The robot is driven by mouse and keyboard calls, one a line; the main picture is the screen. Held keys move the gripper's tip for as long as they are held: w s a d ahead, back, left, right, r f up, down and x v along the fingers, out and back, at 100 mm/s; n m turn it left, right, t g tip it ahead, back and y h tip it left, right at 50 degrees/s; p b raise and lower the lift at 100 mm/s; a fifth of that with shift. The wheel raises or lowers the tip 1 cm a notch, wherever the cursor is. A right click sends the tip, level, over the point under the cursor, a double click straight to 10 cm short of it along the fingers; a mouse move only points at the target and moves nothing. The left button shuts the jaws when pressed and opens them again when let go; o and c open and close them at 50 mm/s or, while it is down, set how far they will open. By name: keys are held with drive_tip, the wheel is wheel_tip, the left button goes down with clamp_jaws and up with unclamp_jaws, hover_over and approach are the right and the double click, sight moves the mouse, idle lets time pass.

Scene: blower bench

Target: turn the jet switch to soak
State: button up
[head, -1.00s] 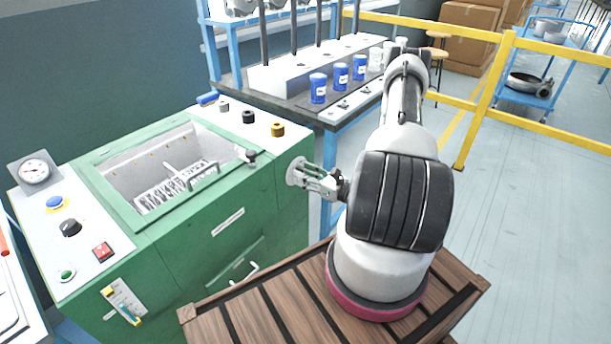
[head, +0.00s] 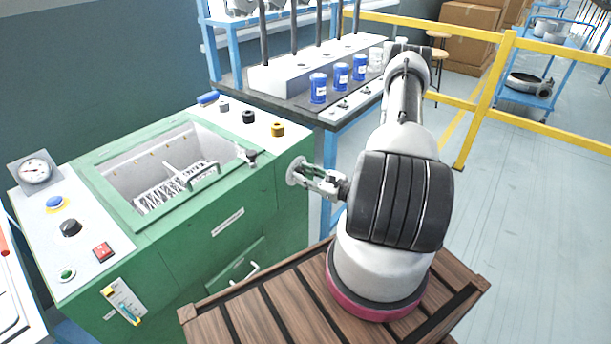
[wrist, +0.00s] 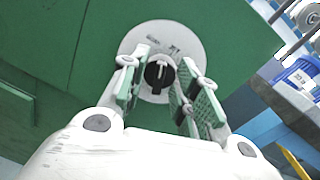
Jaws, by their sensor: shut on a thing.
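The jet switch is a black knob (wrist: 159,74) with a pale pointer line, set in a round white dial plate (wrist: 185,42) on the green machine's side. In the wrist view the pointer line runs roughly up and down. Small lettering is on the plate's upper part, too small to read surely. My gripper (wrist: 166,92) has its green-padded fingers on both sides of the knob and is shut on it. In the head view my gripper (head: 314,176) reaches left to the white plate (head: 295,171); its fingers hide the knob there.
The green machine (head: 228,250) has an open basin with a basket (head: 178,185), a gauge (head: 35,171) and top knobs. A blue-framed bench with blue cups (head: 318,88) stands behind. A wooden crate top (head: 235,315) is below my arm. Open floor lies right, beyond it a yellow rail.

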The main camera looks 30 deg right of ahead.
drive_tip(key=shift+n, duration=2.2)
drive_tip(key=o, duration=1)
drive_tip(key=shift+s, duration=0.1)
drive_tip(key=v, duration=1.1)
drive_tip(key=shift+s+r, duration=0.1)
drive_tip(key=shift+s, duration=0.35)
drive_tip(key=shift+d, duration=0.1)
drive_tip(key=shift+r, duration=0.1)
